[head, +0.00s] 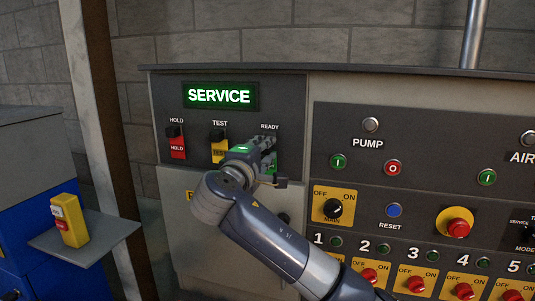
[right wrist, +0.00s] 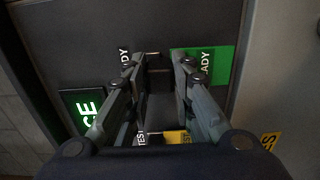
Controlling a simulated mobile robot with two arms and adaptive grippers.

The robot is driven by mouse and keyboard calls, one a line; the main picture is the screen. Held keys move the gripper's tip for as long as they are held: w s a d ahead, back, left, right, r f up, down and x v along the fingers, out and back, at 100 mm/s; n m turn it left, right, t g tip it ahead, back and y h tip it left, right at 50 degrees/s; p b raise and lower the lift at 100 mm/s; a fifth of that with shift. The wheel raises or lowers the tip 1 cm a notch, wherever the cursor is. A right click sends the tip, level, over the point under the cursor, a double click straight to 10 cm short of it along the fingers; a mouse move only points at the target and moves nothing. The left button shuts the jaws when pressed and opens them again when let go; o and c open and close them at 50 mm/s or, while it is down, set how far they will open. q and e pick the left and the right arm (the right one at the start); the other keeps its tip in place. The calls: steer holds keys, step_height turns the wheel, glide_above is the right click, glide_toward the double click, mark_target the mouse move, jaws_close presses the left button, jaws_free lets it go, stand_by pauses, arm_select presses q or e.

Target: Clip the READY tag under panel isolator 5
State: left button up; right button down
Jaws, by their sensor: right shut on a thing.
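The green READY tag (right wrist: 222,58) hangs at the right end of the tag row on the left panel. In the head view, only a green sliver of it (head: 274,165) shows behind my gripper. My right gripper (head: 266,146) is at its peg, shut on the tag's dark upper part; in the right wrist view its fingers (right wrist: 160,64) sit either side of it, and the green face shows beyond one finger. Panel isolator 5 (head: 512,295) is a red knob on a yellow plate at the lower right, partly cut off. My left gripper is not in view.
A red HOLD tag (head: 177,146) and a yellow TEST tag (head: 219,149) hang left of READY. A green-lit SERVICE display (head: 219,96) is above. Isolators 1 to 4, a yellow-ringed red button (head: 458,228) and other controls fill the right panel. A yellow box (head: 70,222) stands on a left shelf.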

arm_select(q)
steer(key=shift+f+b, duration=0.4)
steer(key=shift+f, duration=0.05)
arm_select(e)
steer(key=shift+v, duration=2.3)
